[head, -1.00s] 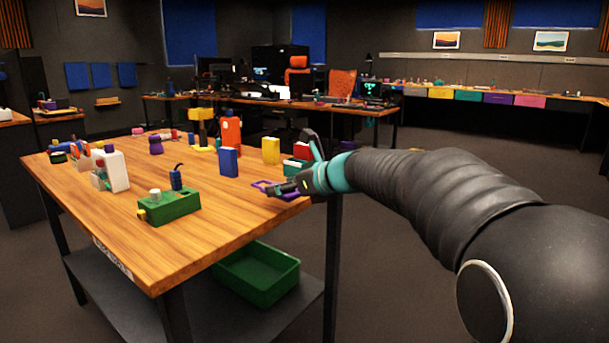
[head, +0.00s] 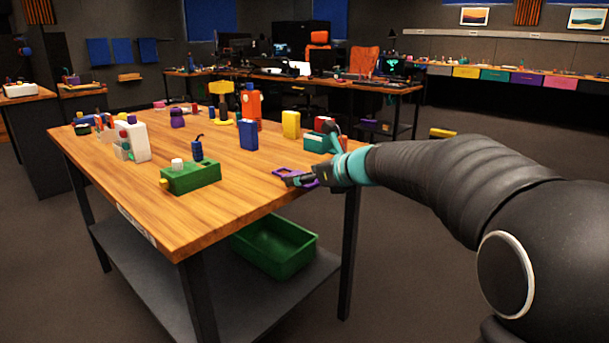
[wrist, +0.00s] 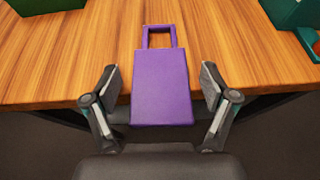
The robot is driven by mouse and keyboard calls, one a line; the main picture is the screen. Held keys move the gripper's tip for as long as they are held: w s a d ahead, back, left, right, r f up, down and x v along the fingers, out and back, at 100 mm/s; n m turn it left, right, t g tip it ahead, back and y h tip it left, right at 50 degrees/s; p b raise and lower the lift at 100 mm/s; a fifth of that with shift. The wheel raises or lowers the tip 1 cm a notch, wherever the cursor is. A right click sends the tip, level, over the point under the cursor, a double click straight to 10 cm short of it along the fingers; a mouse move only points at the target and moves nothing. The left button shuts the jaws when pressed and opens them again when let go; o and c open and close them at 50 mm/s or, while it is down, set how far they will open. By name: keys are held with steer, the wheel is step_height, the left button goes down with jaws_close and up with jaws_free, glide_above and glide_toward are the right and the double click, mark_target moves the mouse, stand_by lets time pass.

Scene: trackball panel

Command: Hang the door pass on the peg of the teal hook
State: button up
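The door pass looks to be the purple flat card with a square loop (wrist: 163,90). In the wrist view it lies at the table's edge, loop towards the table, its near end past the edge. It also shows in the head view as a small purple shape (head: 285,173), partly hidden by my gripper (head: 300,180). In the wrist view my gripper (wrist: 163,92) is open, one finger on each side of the card, with a visible gap on both sides. I cannot make out the teal hook or its peg for certain; a teal block (head: 318,142) stands behind my gripper.
A green box with a yellow knob (head: 192,178) is left on the wooden table (head: 225,205). Blue (head: 248,135) and yellow (head: 291,124) blocks and an orange bottle (head: 251,105) stand farther back. A green bin (head: 275,248) is on the lower shelf.

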stand_by(0.3)
steer(key=v, duration=1.4)
steer(key=shift+w+r, duration=0.2)
